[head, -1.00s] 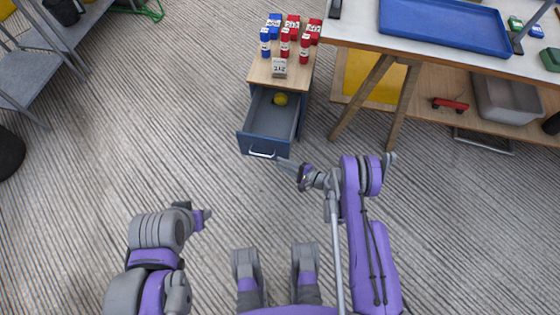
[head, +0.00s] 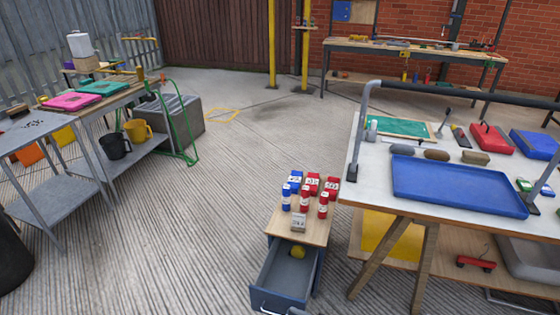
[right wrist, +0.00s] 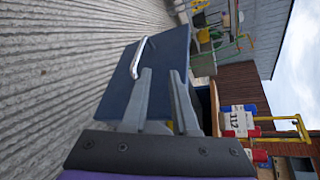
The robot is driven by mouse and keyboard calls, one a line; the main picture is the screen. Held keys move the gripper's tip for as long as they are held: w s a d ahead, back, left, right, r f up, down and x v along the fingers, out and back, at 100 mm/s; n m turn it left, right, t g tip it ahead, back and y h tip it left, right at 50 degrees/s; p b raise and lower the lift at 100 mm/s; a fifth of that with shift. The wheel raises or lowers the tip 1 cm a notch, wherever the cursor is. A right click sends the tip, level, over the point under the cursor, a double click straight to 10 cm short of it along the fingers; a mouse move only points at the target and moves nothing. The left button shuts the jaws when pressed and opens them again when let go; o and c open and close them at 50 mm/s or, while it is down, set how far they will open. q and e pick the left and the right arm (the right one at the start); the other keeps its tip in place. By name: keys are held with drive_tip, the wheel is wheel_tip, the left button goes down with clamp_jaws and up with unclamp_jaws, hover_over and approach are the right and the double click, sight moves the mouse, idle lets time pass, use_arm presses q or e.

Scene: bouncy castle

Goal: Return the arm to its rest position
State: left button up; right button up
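My right gripper (right wrist: 162,72) shows in the right wrist view with its two grey fingers apart and nothing between them. Beyond the fingers is the blue front of an open drawer (right wrist: 158,48). Its silver handle (right wrist: 138,57) lies just past the left finger and is not gripped. In the head view the drawer (head: 262,275) is pulled out of a small wooden-topped cabinet (head: 313,229), with a yellow ball (head: 297,252) inside. At most a small grey tip of my right gripper shows at the bottom edge there. My left gripper is out of view.
A workbench with a blue tray (head: 458,190) stands close on the right. Grey shelving (head: 60,195) is at left. Ribbed floor (head: 190,235) between is clear.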

drive_tip(key=s+d+r+n+g+h, duration=0.1)
drive_tip(key=s+r+n+g+h, duration=0.15)
drive_tip(key=r, duration=0.85)
drive_tip(key=s+d+r+n+g+h, duration=0.1)
drive_tip(key=s+r+n+h, duration=0.25)
drive_tip(key=r, duration=0.75)
drive_tip(key=s+d+r+n+h, duration=0.2)
drive_tip(key=s+d+r, duration=0.1)
drive_tip(key=s, duration=0.5)
drive_tip(key=s+d+r+n+h, duration=0.2)
drive_tip(key=s+d+r+n, duration=0.1)
drive_tip(key=s, duration=0.5)
drive_tip(key=s+d+r+n+h, duration=0.2)
drive_tip(key=s+d+r, duration=0.1)
drive_tip(key=s, duration=0.5)
use_arm(q)
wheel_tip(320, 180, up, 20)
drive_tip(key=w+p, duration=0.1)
drive_tip(key=p, duration=1.6)
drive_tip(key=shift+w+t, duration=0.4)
use_arm(e)
wheel_tip(320, 180, up, 19)
drive_tip(key=w, duration=0.2)
drive_tip(key=shift+d+r, duration=0.2)
